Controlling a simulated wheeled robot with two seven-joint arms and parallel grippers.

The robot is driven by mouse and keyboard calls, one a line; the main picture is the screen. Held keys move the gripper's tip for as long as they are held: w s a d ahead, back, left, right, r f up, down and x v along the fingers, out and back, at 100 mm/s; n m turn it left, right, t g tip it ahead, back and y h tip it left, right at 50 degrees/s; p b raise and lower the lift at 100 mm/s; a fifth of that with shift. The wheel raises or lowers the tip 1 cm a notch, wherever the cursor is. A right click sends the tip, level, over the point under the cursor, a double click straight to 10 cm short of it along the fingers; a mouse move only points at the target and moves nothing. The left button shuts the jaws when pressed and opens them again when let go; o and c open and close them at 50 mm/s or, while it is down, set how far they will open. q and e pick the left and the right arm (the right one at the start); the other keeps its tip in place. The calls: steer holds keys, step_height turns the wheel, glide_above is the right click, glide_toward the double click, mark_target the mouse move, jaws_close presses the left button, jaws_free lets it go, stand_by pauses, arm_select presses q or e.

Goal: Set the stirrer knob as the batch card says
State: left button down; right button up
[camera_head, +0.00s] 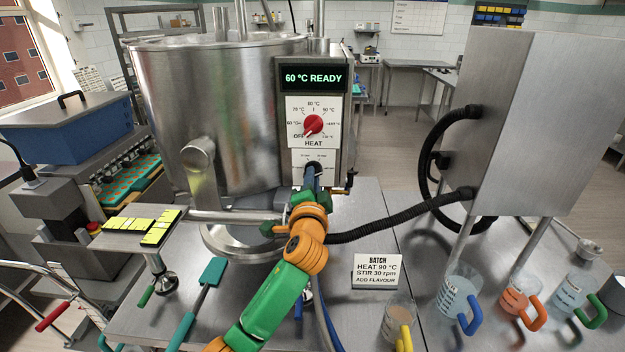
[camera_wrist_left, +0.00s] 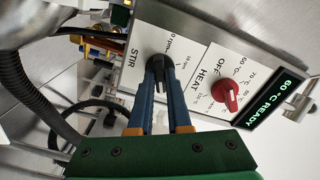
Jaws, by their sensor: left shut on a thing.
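The batch card (camera_head: 377,271) stands on the steel table and reads HEAT 90 °C, STIR 30 rpm, ADD FLAVOUR. The dark stirrer knob (camera_wrist_left: 157,66) sits on the white STIR plate (camera_wrist_left: 140,43), which also shows in the head view (camera_head: 329,157) below the HEAT dial. My left gripper (camera_head: 312,175) is shut on the stirrer knob, its two blue fingers on either side of it in the left wrist view (camera_wrist_left: 158,82). The fingers hide part of the knob and dial, and the knob's setting cannot be read. My right gripper is not in view.
The red HEAT knob (camera_head: 313,124) is close above, under a display (camera_head: 314,77) reading 60 °C READY. The steel kettle (camera_head: 225,110) stands left of the panel. A black hose (camera_head: 400,222) crosses to the right. Several handled beakers (camera_head: 459,296) stand at the front right.

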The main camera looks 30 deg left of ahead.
arm_select(q)
steer(key=m, duration=0.4)
steer(key=shift+r+m, duration=0.15)
steer(key=shift+m, duration=0.25)
stand_by(0.4)
steer(key=c, duration=0.9)
jaws_free()
steer(key=shift+o, duration=0.2)
steer(key=b+v, duration=0.2)
steer(key=v, duration=0.5)
steer(key=shift+a, duration=0.1)
